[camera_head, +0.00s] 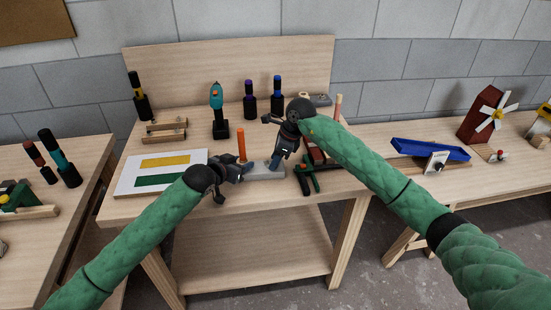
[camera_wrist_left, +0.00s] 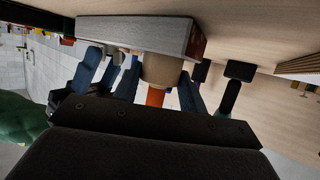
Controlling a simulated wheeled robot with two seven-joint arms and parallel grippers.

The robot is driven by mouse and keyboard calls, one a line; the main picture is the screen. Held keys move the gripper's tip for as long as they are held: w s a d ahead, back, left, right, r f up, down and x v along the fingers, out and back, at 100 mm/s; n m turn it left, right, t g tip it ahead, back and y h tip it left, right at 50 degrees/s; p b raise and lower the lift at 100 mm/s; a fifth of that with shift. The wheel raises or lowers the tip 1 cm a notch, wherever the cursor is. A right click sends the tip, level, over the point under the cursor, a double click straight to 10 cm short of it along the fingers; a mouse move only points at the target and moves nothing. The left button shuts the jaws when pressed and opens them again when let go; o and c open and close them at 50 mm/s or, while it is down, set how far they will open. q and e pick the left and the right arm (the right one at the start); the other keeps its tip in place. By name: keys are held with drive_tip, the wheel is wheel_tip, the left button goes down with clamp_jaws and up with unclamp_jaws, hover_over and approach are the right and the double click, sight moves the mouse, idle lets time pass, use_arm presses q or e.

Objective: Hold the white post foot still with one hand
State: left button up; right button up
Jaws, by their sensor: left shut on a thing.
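The white post foot (camera_head: 268,171) is a pale block lying near the front edge of the middle bench. In the left wrist view it shows as a grey block (camera_wrist_left: 140,32) with a beige round collar (camera_wrist_left: 161,70). An orange post (camera_head: 241,145) stands upright at its left end and also shows at the collar (camera_wrist_left: 155,97). My left gripper (camera_head: 240,168) is shut on the foot, its fingers at either side of the collar. My right gripper (camera_head: 278,160) points down just above the foot's right part. Its jaw gap and any contact are unclear.
Green-handled pliers (camera_head: 307,178) lie right of the foot. A white board with yellow and green strips (camera_head: 130,180) lies left. A teal drill (camera_head: 218,110) and several dark-handled tools stand behind. A blue tray (camera_head: 430,149) is on the right bench.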

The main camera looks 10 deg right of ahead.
clamp_jaws()
drive_tip(key=shift+m, duration=0.3)
drive_tip(key=m+t, duration=0.1)
drive_tip(key=m, duration=0.3)
drive_tip(key=shift+s+a+t+h, duration=0.1)
drive_tip(key=shift+s+t+h, duration=0.1)
drive_tip(key=shift+t+h, duration=0.2)
drive_tip(key=m, duration=0.2)
drive_tip(key=m+t+h, duration=0.1)
drive_tip(key=m, duration=0.1)
drive_tip(key=shift+s+a+m, duration=0.15)
drive_tip(key=shift+m, duration=0.25)
drive_tip(key=m, duration=0.1)
drive_tip(key=m+h, duration=0.1)
drive_tip(key=m, duration=0.1)
drive_tip(key=m+h, duration=0.1)
drive_tip(key=m, duration=0.1)
drive_tip(key=shift+a+t, duration=0.3)
drive_tip(key=shift+t, duration=0.1)
drive_tip(key=shift+a+m+h, duration=0.1)
drive_tip(key=shift+m+h, duration=0.7)
drive_tip(key=shift+m, duration=1.2)
